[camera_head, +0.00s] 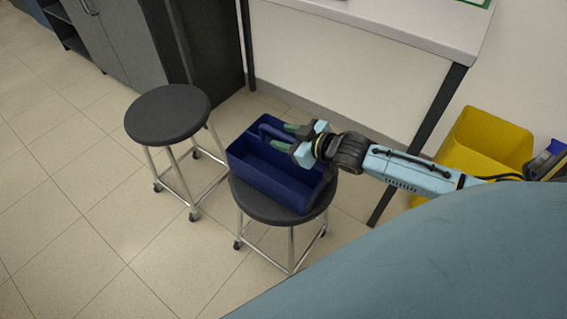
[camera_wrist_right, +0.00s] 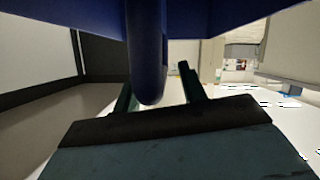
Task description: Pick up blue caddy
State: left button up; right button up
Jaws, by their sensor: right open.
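The blue caddy (camera_head: 265,172) is an open box with a raised middle handle. It sits on the seat of the nearer black stool (camera_head: 285,213). My right gripper (camera_head: 288,137) reaches in from the right, with its green-tipped fingers at the caddy's handle. In the right wrist view the blue handle (camera_wrist_right: 150,60) hangs down between the two dark fingers (camera_wrist_right: 155,88) of my open right gripper. The picture does not show clearly whether either finger touches the handle. My left gripper is in neither view.
A second black stool (camera_head: 168,114) stands empty to the left. A yellow bin (camera_head: 488,145) stands at the right, by the leg of a white table (camera_head: 400,22). Grey cabinets (camera_head: 120,45) stand at the back left. The tiled floor at the left front is clear.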

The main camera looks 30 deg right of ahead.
grip_shut()
dwell(1.3)
jog(key=shift+r, duration=0.15)
